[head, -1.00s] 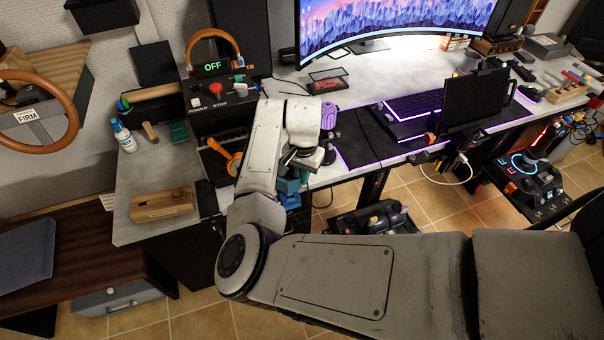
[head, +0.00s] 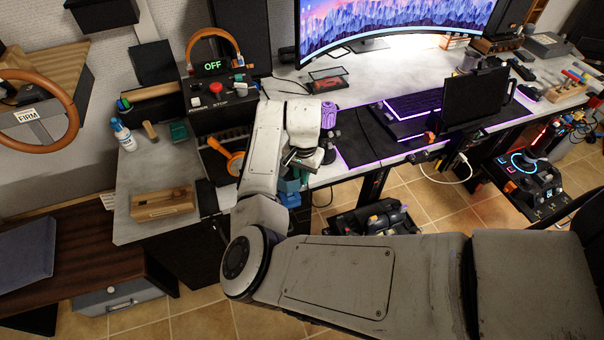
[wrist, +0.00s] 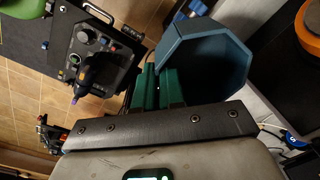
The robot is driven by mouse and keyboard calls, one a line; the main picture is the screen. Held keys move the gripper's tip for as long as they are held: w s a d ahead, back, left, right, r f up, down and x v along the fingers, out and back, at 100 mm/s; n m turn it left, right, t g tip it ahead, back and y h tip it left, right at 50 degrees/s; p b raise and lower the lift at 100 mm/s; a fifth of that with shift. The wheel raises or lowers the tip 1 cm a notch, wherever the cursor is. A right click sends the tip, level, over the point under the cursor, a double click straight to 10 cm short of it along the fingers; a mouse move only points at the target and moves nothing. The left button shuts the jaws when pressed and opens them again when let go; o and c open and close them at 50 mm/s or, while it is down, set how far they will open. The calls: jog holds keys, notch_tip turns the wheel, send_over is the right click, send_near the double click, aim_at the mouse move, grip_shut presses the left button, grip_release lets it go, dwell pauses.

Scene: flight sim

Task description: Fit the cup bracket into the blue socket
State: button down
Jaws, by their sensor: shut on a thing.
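The cup bracket (wrist: 207,62) is a dark blue-teal, eight-sided open cup in the wrist view. My gripper (wrist: 159,78), with two green fingers, is shut on it at its left side in that view. In the head view the gripper is at the desk's front edge, and the cup bracket (head: 289,185) shows small below it. A brighter blue piece, seemingly the blue socket (wrist: 199,7), shows at the top of the wrist view beyond the cup. A bright blue patch (head: 291,200) also shows just below the cup in the head view. I cannot tell whether cup and socket touch.
The desk edge (wrist: 262,60) and an orange ring (wrist: 309,28) lie right of the cup in the wrist view. A black control panel (wrist: 92,55) is at the left. A purple object (head: 328,115) stands on the desk beside my wrist.

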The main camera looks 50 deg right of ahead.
jog(key=shift+f+b, duration=1.1)
jog(key=shift+f, duration=0.9)
dwell(0.3)
jog(key=c, duration=1.2)
grip_release()
jog(key=shift+o, duration=0.2)
notch_tip(320, 180, up, 11)
jog(key=shift+s+b, duration=0.15)
jog(key=shift+b, duration=0.3)
